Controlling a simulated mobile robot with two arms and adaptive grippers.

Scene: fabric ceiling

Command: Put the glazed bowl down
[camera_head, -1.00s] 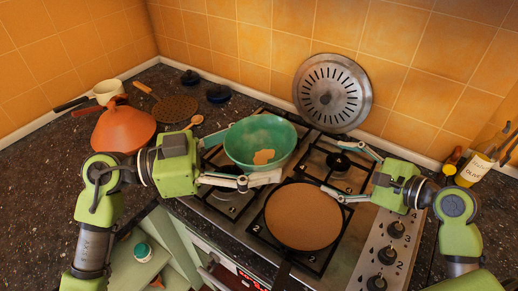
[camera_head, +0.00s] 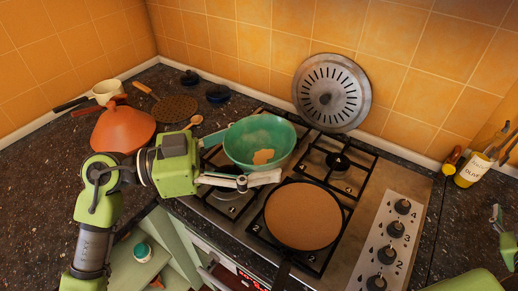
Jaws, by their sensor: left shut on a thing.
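The glazed bowl (camera_head: 245,145) is green with a tan patch inside. It is upright over the rear left part of the hob (camera_head: 357,210), but I cannot tell whether it touches the grate. My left gripper (camera_head: 262,178) reaches in from the left at the bowl's near side, shut on the bowl, and its tips overlap the bowl's lower wall. My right gripper (camera_head: 496,216) is at the right edge, away from the bowl and partly cut off; its jaw state is unclear.
A brown-surfaced pan (camera_head: 303,216) sits on the front burners, close to the bowl. A round metal lid (camera_head: 332,92) leans on the tiled wall. An orange tagine (camera_head: 123,130) stands left. A bottle (camera_head: 472,170) stands right. The rear right burner (camera_head: 338,161) is clear.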

